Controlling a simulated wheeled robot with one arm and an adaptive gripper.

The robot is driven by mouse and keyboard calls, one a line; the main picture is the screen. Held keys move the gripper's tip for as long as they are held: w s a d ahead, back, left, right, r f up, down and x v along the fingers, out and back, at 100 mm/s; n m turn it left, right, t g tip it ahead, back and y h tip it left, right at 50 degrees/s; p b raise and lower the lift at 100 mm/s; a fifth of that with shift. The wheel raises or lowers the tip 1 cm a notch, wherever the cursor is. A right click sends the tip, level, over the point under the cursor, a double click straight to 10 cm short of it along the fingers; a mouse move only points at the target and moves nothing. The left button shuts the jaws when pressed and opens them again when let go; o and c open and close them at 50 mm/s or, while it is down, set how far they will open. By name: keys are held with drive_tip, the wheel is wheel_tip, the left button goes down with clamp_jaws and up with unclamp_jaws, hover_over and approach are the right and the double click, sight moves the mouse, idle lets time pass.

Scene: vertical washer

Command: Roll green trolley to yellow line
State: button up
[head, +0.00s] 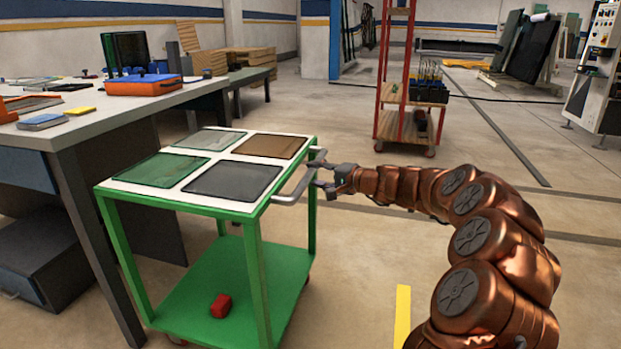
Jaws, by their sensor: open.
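A strip of yellow line (403,310) lies on the floor at the bottom, right of the trolley and partly hidden by my arm.
A grey workbench (75,133) with an orange case (144,84) stands close at the trolley's left. A red cart (379,122) stands behind. A control cabinet (597,75) is at the far right. Floor between the trolley and the red cart is clear.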

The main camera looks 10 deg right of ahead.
drive_tip(key=shift+b+x, duration=0.3)
drive_tip(key=shift+x, duration=1.1)
clamp_jaws()
